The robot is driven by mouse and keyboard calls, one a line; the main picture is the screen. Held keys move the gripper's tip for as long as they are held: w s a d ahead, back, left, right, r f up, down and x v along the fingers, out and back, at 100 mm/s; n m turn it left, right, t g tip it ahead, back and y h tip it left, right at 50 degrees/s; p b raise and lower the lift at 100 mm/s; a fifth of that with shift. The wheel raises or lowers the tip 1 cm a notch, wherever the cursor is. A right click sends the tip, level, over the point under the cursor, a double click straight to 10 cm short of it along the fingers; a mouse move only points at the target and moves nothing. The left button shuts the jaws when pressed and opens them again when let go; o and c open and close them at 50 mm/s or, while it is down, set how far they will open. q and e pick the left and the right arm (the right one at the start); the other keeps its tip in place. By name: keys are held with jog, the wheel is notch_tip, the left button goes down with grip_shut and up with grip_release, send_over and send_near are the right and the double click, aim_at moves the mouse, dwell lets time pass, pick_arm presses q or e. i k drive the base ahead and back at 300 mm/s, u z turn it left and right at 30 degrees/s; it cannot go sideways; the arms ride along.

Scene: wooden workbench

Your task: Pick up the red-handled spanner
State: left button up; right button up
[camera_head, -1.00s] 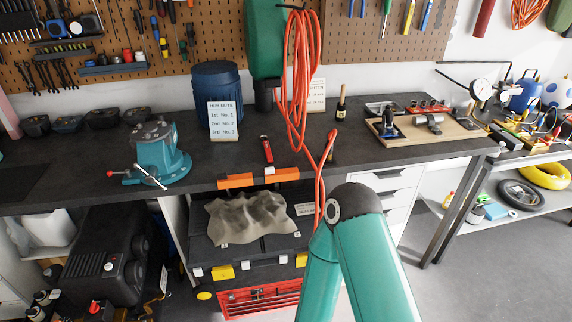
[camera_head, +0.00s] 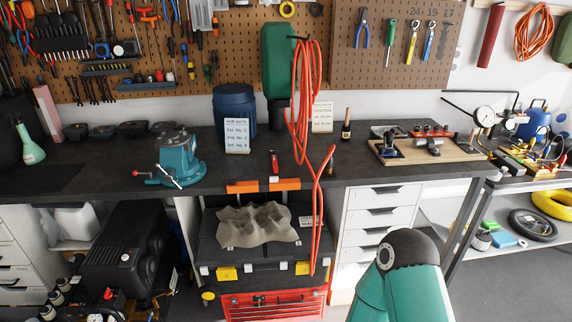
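I cannot pick out a red-handled spanner for certain. Spanners hang on the right pegboard under number labels, one with a yellow handle (camera_head: 412,46) and one with a blue handle (camera_head: 430,42); a darker one (camera_head: 447,42) hangs at the right end. A small red tool (camera_head: 274,163) stands or lies on the dark workbench (camera_head: 330,172) near its front edge; its type is too small to tell. Neither gripper is in view. Only a teal link of my arm shows at the bottom right, well in front of the bench.
A teal vise (camera_head: 180,160) stands on the bench at left. An orange hose (camera_head: 304,105) hangs in front of the bench. An orange bar (camera_head: 263,186) lies along the front edge. A wooden fixture board (camera_head: 450,153) is at right.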

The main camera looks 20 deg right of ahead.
aim_at(274, 159)
jog(key=z, duration=0.1)
jog(key=i, duration=1)
jog(key=u, duration=0.1)
